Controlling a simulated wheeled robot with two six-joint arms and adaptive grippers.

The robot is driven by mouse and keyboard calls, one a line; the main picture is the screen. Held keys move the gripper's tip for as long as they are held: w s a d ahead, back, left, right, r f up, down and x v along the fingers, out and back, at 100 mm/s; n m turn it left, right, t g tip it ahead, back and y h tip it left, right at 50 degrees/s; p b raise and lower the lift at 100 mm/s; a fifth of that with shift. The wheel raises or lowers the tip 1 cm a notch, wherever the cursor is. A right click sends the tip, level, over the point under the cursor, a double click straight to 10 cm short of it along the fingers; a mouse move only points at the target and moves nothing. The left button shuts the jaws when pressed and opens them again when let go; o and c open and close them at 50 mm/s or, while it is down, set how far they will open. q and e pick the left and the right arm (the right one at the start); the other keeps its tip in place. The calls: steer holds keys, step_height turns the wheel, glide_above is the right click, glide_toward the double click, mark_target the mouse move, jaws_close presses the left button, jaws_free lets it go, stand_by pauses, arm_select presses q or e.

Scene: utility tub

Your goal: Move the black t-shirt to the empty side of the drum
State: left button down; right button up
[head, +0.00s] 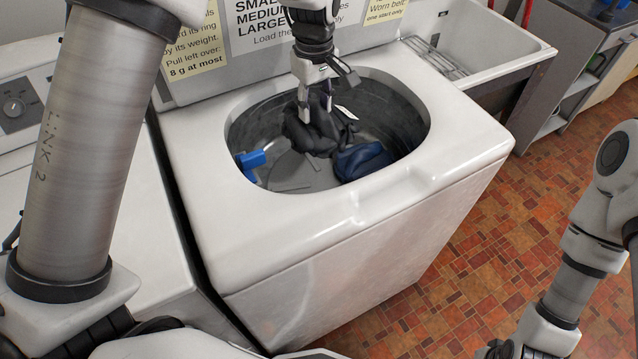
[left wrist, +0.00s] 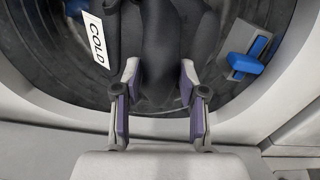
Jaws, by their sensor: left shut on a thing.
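The black t-shirt (head: 312,134) is bunched up inside the washer drum (head: 400,115), toward the back middle. My left gripper (head: 318,104) comes down from above and is shut on it. In the left wrist view, a fold of the black t-shirt (left wrist: 160,50) runs between the fingers of the left gripper (left wrist: 160,95). A white tag reading "COLD" (left wrist: 97,38) lies beside the fold. The t-shirt's lower part seems to hang close to the drum floor; I cannot tell whether it touches. My right arm is at the right, its gripper out of frame.
A navy cloth (head: 362,160) lies at the drum's front right. The white washer rim (head: 440,150) surrounds the opening. A sink (head: 480,40) stands behind right.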

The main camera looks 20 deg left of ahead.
arm_select(q)
steer(key=shift+w+d+f, duration=0.2)
steer(key=shift+f, duration=0.4)
steer(key=shift+w+d+f, duration=0.15)
steer(key=shift+f, duration=0.45)
step_height(320, 180, down, 12)
steer(key=s+a+f+p, duration=0.1)
steer(key=s+a+p, duration=0.1)
steer(key=s+a, duration=0.3)
steer(key=shift+s+a, duration=0.25)
steer(key=shift+s, duration=0.3)
steer(key=shift+f, duration=0.35)
steer(key=shift+f, duration=0.4)
steer(key=c, duration=0.9)
jaws_free()
steer(key=shift+r, duration=0.15)
